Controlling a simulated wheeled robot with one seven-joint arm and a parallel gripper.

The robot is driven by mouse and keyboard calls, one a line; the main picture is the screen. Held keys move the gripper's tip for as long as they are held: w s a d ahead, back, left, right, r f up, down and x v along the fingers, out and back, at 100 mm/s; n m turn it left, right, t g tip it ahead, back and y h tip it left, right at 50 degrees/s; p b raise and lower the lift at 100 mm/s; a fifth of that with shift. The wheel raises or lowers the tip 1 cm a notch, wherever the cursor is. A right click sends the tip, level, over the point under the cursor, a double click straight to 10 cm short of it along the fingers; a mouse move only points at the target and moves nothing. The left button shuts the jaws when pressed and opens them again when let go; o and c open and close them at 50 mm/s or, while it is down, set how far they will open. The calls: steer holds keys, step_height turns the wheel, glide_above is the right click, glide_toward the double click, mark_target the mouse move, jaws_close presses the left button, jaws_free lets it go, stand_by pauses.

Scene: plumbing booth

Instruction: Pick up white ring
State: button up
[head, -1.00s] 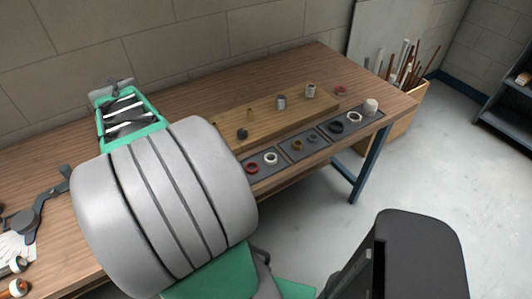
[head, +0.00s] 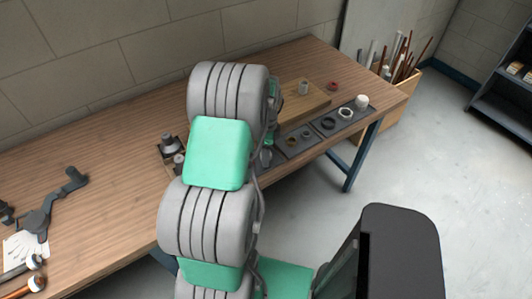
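A white ring (head: 344,113) lies on the dark parts tray (head: 317,141) at the right end of the workbench, between a black ring and a white cylindrical cap. A second whitish ring, seen earlier near the tray's left end, is hidden behind my arm now. My arm rises through the middle of the picture and bends over the bench, covering the left part of the tray and of the wooden board.
A black ring (head: 328,123), a brass-coloured ring (head: 292,141) and a white cap (head: 361,101) share the tray. A grey fitting (head: 303,87) stands on the wooden board (head: 309,102). A red ring (head: 333,86) lies behind. Grey parts (head: 169,144) sit left of my arm.

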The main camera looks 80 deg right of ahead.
steer(key=shift+c, duration=0.4)
jaws_close()
stand_by(0.4)
